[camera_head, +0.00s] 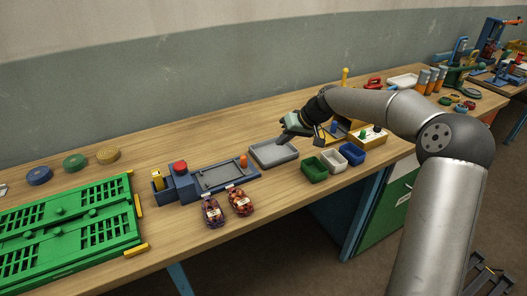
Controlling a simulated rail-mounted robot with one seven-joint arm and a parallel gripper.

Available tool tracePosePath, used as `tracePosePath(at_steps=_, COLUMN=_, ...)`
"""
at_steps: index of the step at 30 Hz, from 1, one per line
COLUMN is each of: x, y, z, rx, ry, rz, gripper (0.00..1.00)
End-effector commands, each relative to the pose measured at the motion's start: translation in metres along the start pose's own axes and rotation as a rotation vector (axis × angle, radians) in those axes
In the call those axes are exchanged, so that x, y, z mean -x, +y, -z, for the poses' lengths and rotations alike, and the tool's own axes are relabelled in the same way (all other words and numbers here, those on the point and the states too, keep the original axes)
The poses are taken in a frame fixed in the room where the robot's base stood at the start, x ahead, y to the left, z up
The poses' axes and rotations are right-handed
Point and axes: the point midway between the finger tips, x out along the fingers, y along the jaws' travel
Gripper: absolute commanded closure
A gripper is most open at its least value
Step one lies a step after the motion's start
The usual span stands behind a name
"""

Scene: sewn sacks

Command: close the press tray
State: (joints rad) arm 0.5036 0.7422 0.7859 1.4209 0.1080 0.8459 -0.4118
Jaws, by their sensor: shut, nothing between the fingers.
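The press (178,183) is a blue block with a red button on top, standing on the bench left of centre. Its press tray (222,176), a flat grey plate in a blue frame, extends to the right of the block. An orange knob (243,161) stands at the tray's far right end. My gripper (283,134) is shut and empty. It is to the right of and beyond the knob, apart from it, over or near the far side of a separate shallow grey tray (262,161). Its exact height is hard to tell.
Two patterned sacks (212,212) (240,201) lie just in front of the press tray. Green, white and blue bins (314,169) stand to the right. A large green panel (65,232) lies at the left. The bench behind the press is clear.

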Motion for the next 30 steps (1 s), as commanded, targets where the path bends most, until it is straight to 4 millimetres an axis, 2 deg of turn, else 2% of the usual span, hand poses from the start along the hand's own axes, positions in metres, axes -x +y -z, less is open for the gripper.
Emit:
tracePosePath(at_steps=5, x=-0.026, y=-0.002, z=0.0, rx=0.0, ry=-0.005, rz=0.004, gripper=1.0)
tracePosePath(at_steps=15, x=-0.098, y=-0.003, z=-0.001, rx=0.0, ry=-0.007, rz=0.003, gripper=1.0)
tracePosePath(at_steps=21, x=-0.109, y=-0.029, z=-0.001, rx=0.003, ry=-0.005, rz=0.0, gripper=1.0)
tracePosePath(at_steps=30, x=-0.115, y=-0.036, z=-0.001, rx=0.0, ry=-0.003, rz=-0.001, gripper=1.0)
